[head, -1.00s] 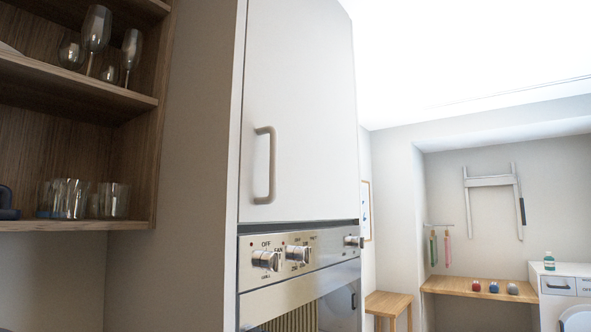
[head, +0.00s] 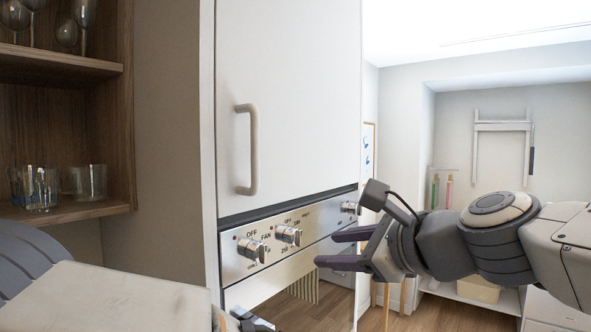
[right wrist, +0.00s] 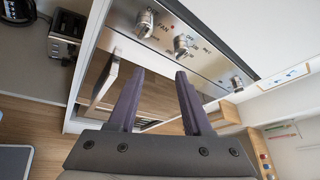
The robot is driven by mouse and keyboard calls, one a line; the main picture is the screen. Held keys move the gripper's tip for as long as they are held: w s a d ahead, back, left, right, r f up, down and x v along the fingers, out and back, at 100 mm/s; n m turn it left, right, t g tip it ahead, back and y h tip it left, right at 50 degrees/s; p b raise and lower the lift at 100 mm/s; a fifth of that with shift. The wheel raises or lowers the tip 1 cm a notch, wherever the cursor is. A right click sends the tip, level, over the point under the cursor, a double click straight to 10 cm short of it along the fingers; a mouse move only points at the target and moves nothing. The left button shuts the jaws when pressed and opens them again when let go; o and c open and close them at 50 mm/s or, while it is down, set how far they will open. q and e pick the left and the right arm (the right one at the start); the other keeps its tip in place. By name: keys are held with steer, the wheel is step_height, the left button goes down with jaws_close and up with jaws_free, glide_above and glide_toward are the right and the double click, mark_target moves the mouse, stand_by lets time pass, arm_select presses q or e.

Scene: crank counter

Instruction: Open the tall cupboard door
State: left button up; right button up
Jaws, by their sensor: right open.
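The tall cupboard door (head: 300,80) is white and looks shut, above the oven panel in the head view. Its pale vertical bar handle (head: 252,150) is near the door's left edge. My right gripper (head: 327,249) is open and empty, below and to the right of the handle, in front of the oven panel. In the right wrist view its two dark fingers (right wrist: 160,72) are apart, with the oven front beyond them and no handle of the tall door in sight.
The oven panel (head: 290,238) with several protruding knobs lies under the door. Open wooden shelves (head: 70,213) with glasses stand at the left. A toaster (right wrist: 66,35) shows in the right wrist view. The space before the door itself is clear.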

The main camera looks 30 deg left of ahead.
mark_target(258, 145)
steer(key=s+a+r+m+y+p, duration=0.1)
steer(key=s+a+r+m+y, duration=0.15)
steer(key=r, duration=0.55)
steer(key=s+a+r+m+y, duration=0.2)
steer(key=a+r+m, duration=0.1)
steer(key=r, duration=0.4)
steer(key=p+x, duration=0.2)
steer(key=x, duration=0.2)
steer(key=p+x, duration=0.1)
steer(key=x, duration=0.3)
steer(key=shift+w+a+r+p, duration=0.2)
steer(key=shift+w+a+p, duration=0.05)
steer(key=shift+a+p, duration=0.1)
steer(key=shift+w+a+f, duration=0.1)
steer(key=shift+w+a, duration=0.05)
steer(key=shift+a, duration=0.25)
jaws_close()
